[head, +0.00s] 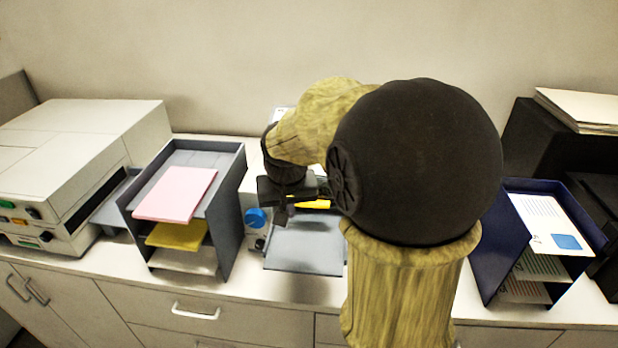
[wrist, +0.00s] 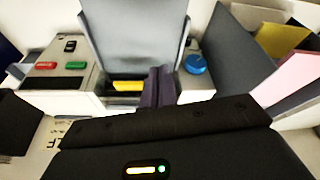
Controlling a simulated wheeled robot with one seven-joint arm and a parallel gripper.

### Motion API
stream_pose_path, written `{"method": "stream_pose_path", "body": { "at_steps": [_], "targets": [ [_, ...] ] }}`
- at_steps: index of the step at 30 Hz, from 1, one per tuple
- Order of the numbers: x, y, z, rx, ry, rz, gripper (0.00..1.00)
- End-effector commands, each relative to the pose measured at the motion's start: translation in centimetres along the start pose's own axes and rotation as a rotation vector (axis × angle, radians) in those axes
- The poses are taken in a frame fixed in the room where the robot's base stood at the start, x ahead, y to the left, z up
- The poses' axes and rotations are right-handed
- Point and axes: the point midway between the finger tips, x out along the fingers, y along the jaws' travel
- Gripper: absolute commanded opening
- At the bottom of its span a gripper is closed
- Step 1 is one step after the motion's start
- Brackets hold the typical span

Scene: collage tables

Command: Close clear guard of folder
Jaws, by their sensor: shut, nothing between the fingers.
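The folder is a light machine with a blue knob (head: 256,217), a grey tray (head: 305,250) reaching toward the counter's front edge, and a yellow part (head: 313,204). In the wrist view the tray (wrist: 135,35) is at the top, the yellow part (wrist: 127,85) below it, the blue knob (wrist: 196,64) at right, and a control panel (wrist: 60,66) with red and green buttons at left. I cannot make out the clear guard for certain. My gripper (head: 283,214) is shut and empty over the folder; its dark fingers (wrist: 158,86) show beside the yellow part. My arm hides much of the folder.
A grey paper rack (head: 232,215) with pink and yellow sheets stands left of the folder. A large machine (head: 85,145) is farther left. A blue rack (head: 490,240) and a black unit (head: 535,140) stand at right. Bare counter lies along the front.

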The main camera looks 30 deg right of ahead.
Motion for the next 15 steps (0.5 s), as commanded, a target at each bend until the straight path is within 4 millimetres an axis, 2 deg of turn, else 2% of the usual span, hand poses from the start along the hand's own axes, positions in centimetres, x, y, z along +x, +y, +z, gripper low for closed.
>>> {"method": "stream_pose_path", "body": {
  "at_steps": [1,3,7,10,15],
  "targets": [
    [-1.1,0.8,-1.9,0.040,0.017,0.013,0.00],
    [-2.6,1.9,-4.2,0.100,0.034,0.033,0.00],
    [-5.5,4.2,-7.8,0.208,0.065,0.069,0.00],
    [-7.0,5.3,-9.2,0.262,0.079,0.088,0.00],
    [-7.7,5.8,-9.8,0.286,0.084,0.096,0.00]
  ]
}}
